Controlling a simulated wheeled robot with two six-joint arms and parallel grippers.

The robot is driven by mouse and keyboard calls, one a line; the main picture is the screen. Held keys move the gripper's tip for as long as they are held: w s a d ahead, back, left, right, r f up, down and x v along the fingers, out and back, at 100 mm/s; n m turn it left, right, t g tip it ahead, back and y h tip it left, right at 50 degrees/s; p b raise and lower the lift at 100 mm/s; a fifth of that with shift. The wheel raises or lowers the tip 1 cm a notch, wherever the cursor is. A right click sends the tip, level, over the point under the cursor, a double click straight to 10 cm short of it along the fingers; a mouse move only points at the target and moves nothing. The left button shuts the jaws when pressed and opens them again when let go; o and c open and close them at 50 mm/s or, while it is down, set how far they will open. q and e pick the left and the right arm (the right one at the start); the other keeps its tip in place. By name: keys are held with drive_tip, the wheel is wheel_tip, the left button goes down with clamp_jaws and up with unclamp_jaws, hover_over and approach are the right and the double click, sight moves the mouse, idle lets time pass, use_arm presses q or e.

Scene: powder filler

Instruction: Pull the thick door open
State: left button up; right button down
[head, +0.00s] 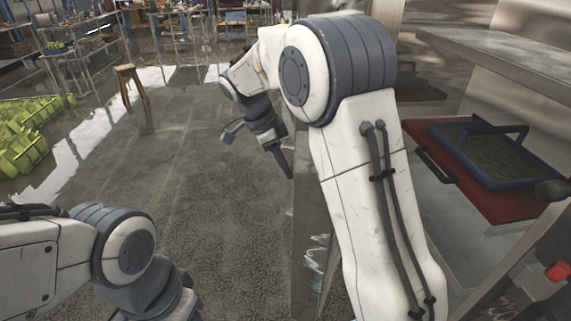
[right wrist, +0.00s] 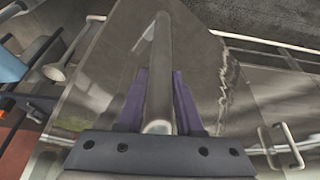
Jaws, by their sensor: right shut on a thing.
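The thick door shows in the head view as a narrow grey reflective panel (head: 309,215), mostly hidden behind my right arm. In the right wrist view it is a broad shiny metal panel (right wrist: 100,90) with a round bar handle (right wrist: 158,50) along it. My right gripper (head: 285,166) reaches over from the right, at the panel's left side. In the wrist view its purple fingers (right wrist: 158,88) lie on both sides of the bar and are shut on it. My left arm shows at the lower left; its gripper is out of view.
Right of my arm are a metal shelf (head: 505,62) and a red tray (head: 425,132) bearing a blue-framed thing (head: 490,150). A red knob (head: 556,270) is at the lower right. The floor (head: 200,180) left of the panel is clear; a stool (head: 128,72) and green items (head: 22,135) stand farther off.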

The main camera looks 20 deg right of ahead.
drive_tip(key=c, duration=0.6)
unclamp_jaws()
drive_tip(key=shift+d, duration=0.1)
drive_tip(key=b+v, duration=0.1)
drive_tip(key=v, duration=0.9)
drive_tip(key=shift+r, duration=0.25)
